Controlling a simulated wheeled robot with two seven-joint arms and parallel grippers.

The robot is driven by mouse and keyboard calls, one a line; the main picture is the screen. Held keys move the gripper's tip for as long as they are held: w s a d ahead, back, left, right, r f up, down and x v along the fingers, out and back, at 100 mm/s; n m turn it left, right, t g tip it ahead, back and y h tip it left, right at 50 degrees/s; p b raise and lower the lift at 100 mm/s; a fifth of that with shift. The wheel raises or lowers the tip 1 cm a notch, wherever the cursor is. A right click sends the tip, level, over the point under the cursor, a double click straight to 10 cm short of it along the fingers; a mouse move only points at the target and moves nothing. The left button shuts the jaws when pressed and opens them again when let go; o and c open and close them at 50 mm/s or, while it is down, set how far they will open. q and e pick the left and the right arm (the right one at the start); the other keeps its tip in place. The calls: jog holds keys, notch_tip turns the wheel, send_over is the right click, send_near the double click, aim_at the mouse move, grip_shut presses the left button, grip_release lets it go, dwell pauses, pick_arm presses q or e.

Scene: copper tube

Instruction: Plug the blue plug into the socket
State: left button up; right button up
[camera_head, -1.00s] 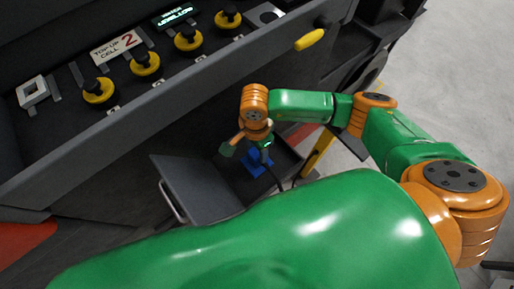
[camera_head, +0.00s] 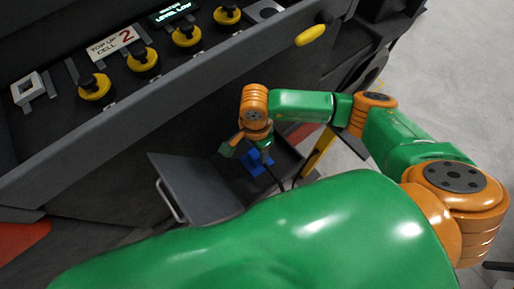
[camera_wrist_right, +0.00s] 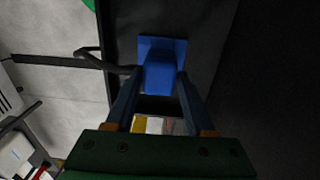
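The blue plug (camera_head: 257,161) is small and blue, low in the open tray-like compartment under the console. In the right wrist view, the blue plug (camera_wrist_right: 160,72) has a squarish body in front of a wider blue plate. A dark cable runs left from it. My right gripper (camera_wrist_right: 160,76) has its two dark fingers on either side of the plug's body, with almost no gap at the tips, and looks shut on it. In the head view, my right gripper (camera_head: 250,148) is just above the plug. My left gripper is not in view. I cannot pick out the socket.
The console (camera_head: 130,75) has several yellow-and-black knobs, a "TOP UP CELL 2" label and a lit display (camera_head: 174,13). A grey open panel (camera_head: 195,185) with a handle lies left of the plug. Grey floor (camera_head: 440,60) is at right.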

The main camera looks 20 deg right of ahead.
jog(key=o, duration=0.3)
jog(key=shift+o, duration=0.2)
jog(key=shift+f, duration=0.1)
jog(key=r, duration=0.7)
jog(key=shift+w+a+r+b, duration=0.1)
jog(key=shift+w+b, duration=0.1)
jog(key=shift+b, duration=0.2)
